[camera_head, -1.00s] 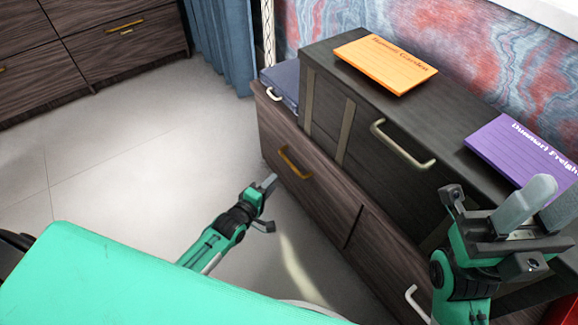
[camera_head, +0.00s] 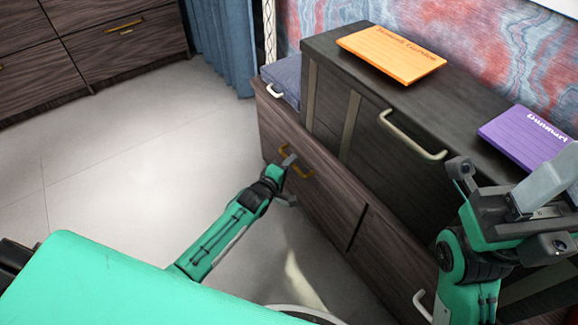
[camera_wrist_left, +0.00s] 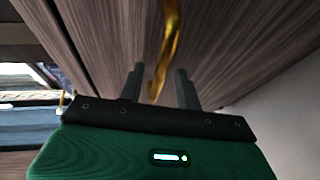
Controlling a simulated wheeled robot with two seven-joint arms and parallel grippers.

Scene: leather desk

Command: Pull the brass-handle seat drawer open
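The dark wood seat drawer (camera_head: 325,190) has a brass handle (camera_head: 307,173) and its front looks flush with the bench. My left gripper (camera_head: 289,180) is open at this handle, partly hiding it in the head view. In the left wrist view, the brass handle (camera_wrist_left: 168,50) runs down between the two open fingers (camera_wrist_left: 160,88) of my left gripper. I cannot tell whether the fingers touch it. My right gripper (camera_head: 560,180) is at the right edge of the head view, raised, empty, with its fingers apart.
A dark chest (camera_head: 400,130) with a pale handle stands on the bench, bearing an orange card (camera_head: 391,53) and a purple card (camera_head: 525,138). Another drawer with a silver handle (camera_head: 422,305) is to the right. The floor (camera_head: 140,165) at left is clear.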

